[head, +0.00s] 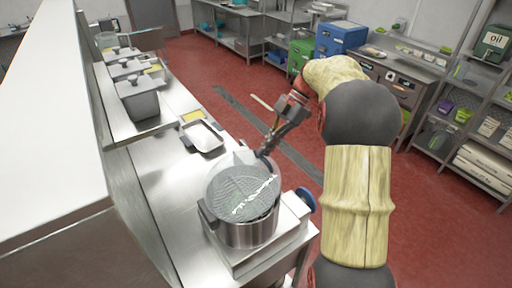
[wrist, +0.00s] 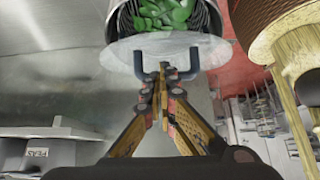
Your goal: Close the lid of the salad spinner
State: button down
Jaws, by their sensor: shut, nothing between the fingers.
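The salad spinner (head: 248,233) is a round steel pot at the near end of the steel counter. A grey, ridged round face with a white streak, seemingly its lid (head: 225,187), shows over its top; how far it is raised is hard to tell. In the wrist view, green leaves (wrist: 165,14) show inside the spinner, behind a pale rim with a blue-grey handle (wrist: 192,64). My gripper (head: 264,152) is at the spinner's far edge. Its shut, empty fingertips (wrist: 163,70) are between the handle's two arms; contact is unclear.
A square base (head: 285,232) with a blue knob (head: 306,200) is under the spinner. A shallow metal tray (head: 203,137) lies behind it on the counter. Lidded grey containers (head: 138,100) stand on a raised shelf at left. Open red floor (head: 240,85) lies to the right.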

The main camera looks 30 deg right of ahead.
jog(key=d+f+b, duration=0.3)
jog(key=f, duration=0.4)
dwell(0.6)
